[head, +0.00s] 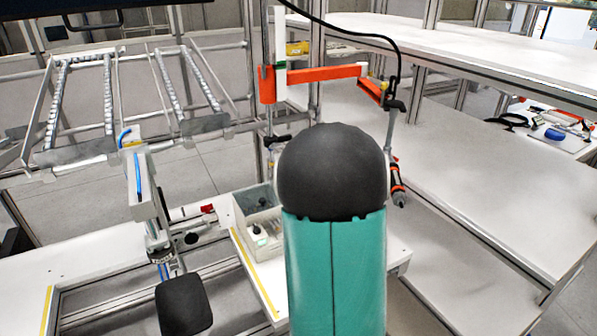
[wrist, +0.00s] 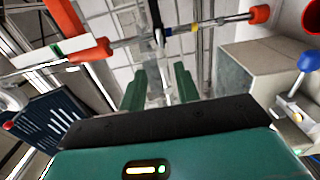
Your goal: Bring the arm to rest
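My gripper (wrist: 159,88) shows in the wrist view as two teal fingers beyond a black and teal housing. The fingers stand apart with a gap between them, and nothing is held in the gap. In the head view, my teal arm link with its black rounded top rises upright in the middle foreground. It hides part of the bench and the area behind it, and my gripper cannot be made out there. I see no helmet shell in either view.
An orange jointed tool arm (head: 320,74) hangs behind my arm. A grey bin (head: 240,222) stands on the bench to its left. A roller rack (head: 130,95) is at back left, white shelves (head: 480,190) at right. A blue knob (wrist: 308,60) is right in the wrist view.

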